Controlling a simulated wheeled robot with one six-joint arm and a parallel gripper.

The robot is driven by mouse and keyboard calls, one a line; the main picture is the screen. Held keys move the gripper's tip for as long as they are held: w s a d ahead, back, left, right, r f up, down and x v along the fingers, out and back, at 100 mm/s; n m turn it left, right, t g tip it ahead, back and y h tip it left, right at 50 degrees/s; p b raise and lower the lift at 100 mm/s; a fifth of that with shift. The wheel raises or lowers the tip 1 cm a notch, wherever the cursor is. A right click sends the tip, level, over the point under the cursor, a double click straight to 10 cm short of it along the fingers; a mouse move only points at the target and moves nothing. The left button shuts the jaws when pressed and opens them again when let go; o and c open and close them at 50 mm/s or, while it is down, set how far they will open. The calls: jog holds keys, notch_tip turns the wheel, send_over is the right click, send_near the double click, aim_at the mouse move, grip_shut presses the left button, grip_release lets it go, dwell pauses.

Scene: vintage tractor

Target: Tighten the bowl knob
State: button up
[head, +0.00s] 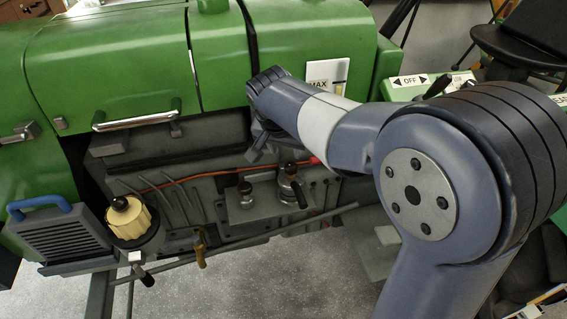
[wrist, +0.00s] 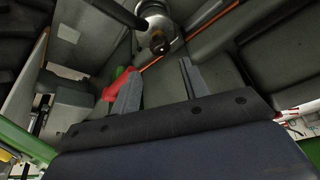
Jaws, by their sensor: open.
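My gripper (wrist: 160,70) is open and empty, its two grey fingers spread apart. In the head view my gripper (head: 261,150) hangs in front of the tractor's grey engine side, partly hidden by my arm. In the wrist view a round metal fitting with a small dark knob (wrist: 159,43) lies just beyond the fingertips, apart from them. It seems to be one of the metal fittings (head: 290,185) below my gripper in the head view. A cream bowl (head: 131,222) with a dark cap stands further left. I cannot tell for certain which part is the bowl knob.
An orange cable (head: 185,181) runs along the engine side to a red connector (wrist: 119,84) beside one finger. A black lever (head: 300,193) sticks out at the right fitting. A thin grey rod (head: 300,222) crosses below. The green hood (head: 105,70) stands above; the floor in front is clear.

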aim_at(289, 167)
jog(key=x, duration=1)
jog(key=shift+d+f, duration=0.1)
jog(key=shift+c, duration=0.2)
jog(key=c, duration=0.7)
jog(key=shift+o, duration=0.2)
jog(key=shift+f+m+b, duration=0.15)
jog(key=shift+m+b, duration=0.15)
jog(key=shift+m+h+b, duration=0.3)
jog(key=shift+m, duration=0.2)
jog(key=o, duration=0.7)
